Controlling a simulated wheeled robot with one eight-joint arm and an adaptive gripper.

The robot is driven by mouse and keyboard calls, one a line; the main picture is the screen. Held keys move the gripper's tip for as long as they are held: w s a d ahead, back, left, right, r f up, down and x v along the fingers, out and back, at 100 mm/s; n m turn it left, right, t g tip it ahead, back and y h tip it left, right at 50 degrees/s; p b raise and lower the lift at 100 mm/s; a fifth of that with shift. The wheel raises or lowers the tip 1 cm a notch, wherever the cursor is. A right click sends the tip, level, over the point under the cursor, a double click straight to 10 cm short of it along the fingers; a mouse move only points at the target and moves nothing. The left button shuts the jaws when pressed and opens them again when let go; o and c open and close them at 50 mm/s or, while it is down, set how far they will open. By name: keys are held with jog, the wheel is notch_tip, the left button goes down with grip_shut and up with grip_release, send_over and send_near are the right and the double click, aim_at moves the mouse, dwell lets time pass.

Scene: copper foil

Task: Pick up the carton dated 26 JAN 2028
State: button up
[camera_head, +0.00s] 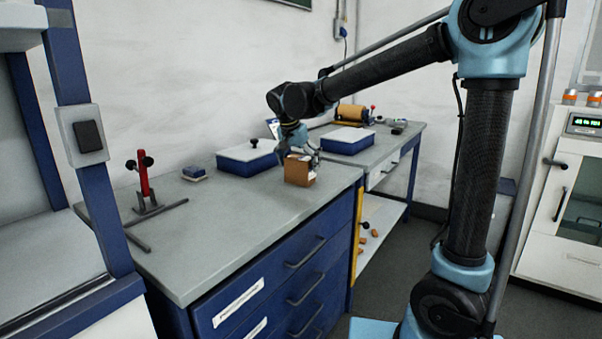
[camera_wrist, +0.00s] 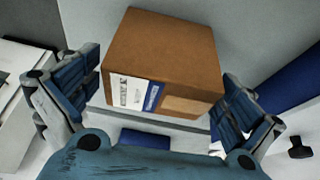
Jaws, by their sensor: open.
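A brown carton (camera_head: 299,171) stands on the grey bench top near its right front corner. In the wrist view the carton (camera_wrist: 166,58) lies between the two fingers, with a white and blue label (camera_wrist: 135,92) on its side; the print is too small to read, so I cannot tell its date. My gripper (camera_wrist: 160,100) is open, with one blue-padded finger on each side of the carton and a visible gap at least on the left. In the head view my gripper (camera_head: 299,150) is at the carton, and its fingers are partly hidden.
A red clamp stand (camera_head: 143,180) and a small blue block (camera_head: 194,173) are on the left. The bench front (camera_head: 300,205) is clear. A shelf with small orange pieces (camera_head: 366,240) is at right.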

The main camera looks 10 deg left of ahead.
jog(key=shift+x, duration=1.65)
jog(key=c, duration=1.2)
jog(key=shift+o, duration=0.2)
